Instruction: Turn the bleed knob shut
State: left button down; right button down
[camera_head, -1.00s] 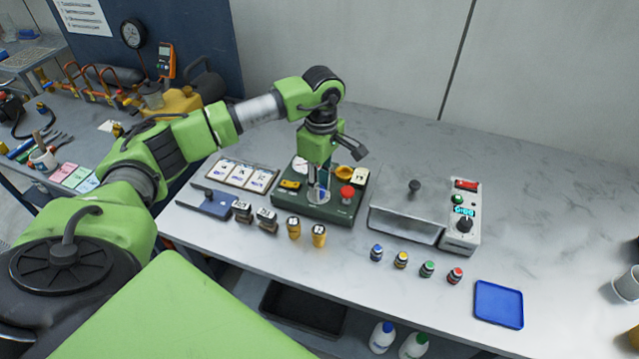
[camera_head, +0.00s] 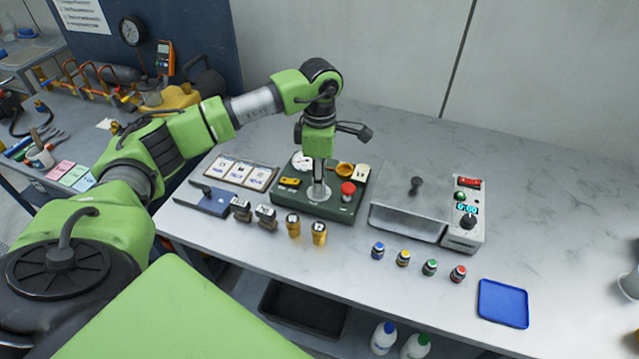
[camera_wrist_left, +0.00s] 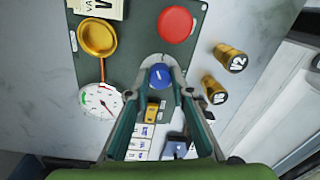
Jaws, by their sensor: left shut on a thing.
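The bleed knob appears to be the small round blue knob (camera_wrist_left: 160,76) with a white mark, on the dark green panel (camera_head: 330,207). My left gripper (camera_wrist_left: 159,78) points down over the panel, its two fingertips on either side of this knob and closed on it. In the head view the left gripper (camera_head: 319,190) stands upright over the panel and hides the knob. A red mushroom button (camera_head: 348,188), a brass cup (camera_head: 345,169) and a white dial gauge (camera_wrist_left: 100,103) sit around it on the panel. My right gripper is not in view.
Brass cylinders (camera_head: 293,226) and dark blocks (camera_head: 241,209) stand in front of the panel. A card tray (camera_head: 243,174) is at its left, a grey lidded box (camera_head: 408,215) at its right. Small capped bottles (camera_head: 403,258) and a blue tray (camera_head: 503,303) are front right.

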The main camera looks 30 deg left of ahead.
pick_arm(q)
jog(key=n+b, duration=0.1)
jog(key=n, duration=0.5)
jog(key=shift+n, duration=0.3)
jog(key=n, duration=0.3)
jog(key=shift+a+b, duration=0.1)
jog(key=shift+b, duration=0.3)
jog(key=shift+r+n, duration=0.1)
jog(key=shift+n, duration=1.6)
jog(key=shift+w+n, duration=0.1)
jog(key=shift+n, duration=0.2)
jog(key=c, duration=1.8)
grip_release()
jog(key=r, duration=1.2)
jog(key=shift+a, duration=0.25)
